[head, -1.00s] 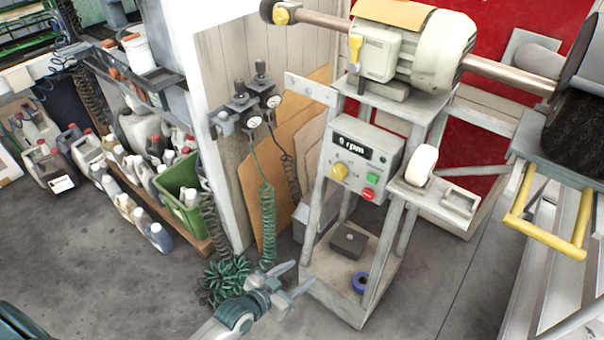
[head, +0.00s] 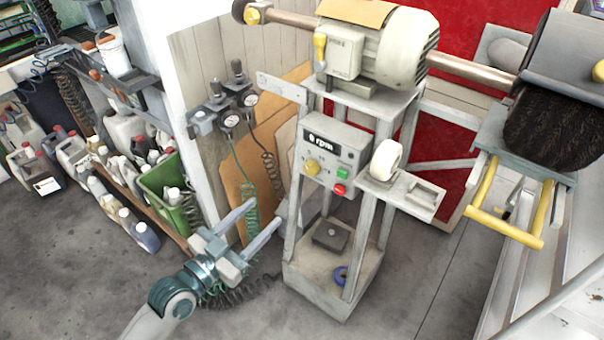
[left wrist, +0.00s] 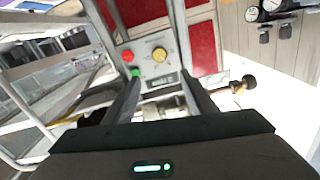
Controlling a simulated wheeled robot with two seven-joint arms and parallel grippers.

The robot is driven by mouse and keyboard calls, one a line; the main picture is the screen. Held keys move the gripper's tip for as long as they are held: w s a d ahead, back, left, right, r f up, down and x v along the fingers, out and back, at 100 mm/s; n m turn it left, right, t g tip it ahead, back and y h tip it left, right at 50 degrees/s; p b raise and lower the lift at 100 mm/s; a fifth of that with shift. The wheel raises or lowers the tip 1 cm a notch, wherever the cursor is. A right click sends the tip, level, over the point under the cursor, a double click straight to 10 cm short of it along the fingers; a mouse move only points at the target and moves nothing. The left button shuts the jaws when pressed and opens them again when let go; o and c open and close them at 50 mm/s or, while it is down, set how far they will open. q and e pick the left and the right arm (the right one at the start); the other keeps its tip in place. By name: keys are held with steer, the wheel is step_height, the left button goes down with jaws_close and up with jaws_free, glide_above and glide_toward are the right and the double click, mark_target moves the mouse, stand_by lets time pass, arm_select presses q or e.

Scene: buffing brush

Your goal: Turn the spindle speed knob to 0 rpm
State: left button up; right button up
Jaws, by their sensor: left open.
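The yellow spindle speed knob (head: 312,167) sits on the grey control panel (head: 326,177) of the machine stand. The small display (head: 324,143) above it reads "0 rpm". A green button (head: 343,172) and a red button (head: 339,189) are to the knob's right. My left gripper (head: 264,218) is open and empty, below and left of the panel, apart from the knob. In the left wrist view, the knob (left wrist: 158,54) shows beyond and between the two open fingers (left wrist: 158,92). My right gripper is not in view.
The motor (head: 375,50) with its spindle stands on top of the stand, and a brush (head: 550,130) is at the right. Bottles and a green crate (head: 170,195) line the left. Open floor lies in front.

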arm_select(q)
steer(key=shift+w, duration=0.1)
steer(key=p, duration=0.2)
glide_toward(309, 170)
steer(key=x, duration=0.6)
steer(key=shift+w+d, duration=0.1)
steer(key=shift+w, duration=0.15)
steer(key=shift+p+x, duration=0.3)
steer(key=shift+x, duration=0.5)
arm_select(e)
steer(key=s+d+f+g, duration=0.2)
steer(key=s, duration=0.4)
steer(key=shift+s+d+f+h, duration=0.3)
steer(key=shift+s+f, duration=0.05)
arm_select(q)
steer(key=shift+c, duration=1.3)
steer(key=c, duration=0.8)
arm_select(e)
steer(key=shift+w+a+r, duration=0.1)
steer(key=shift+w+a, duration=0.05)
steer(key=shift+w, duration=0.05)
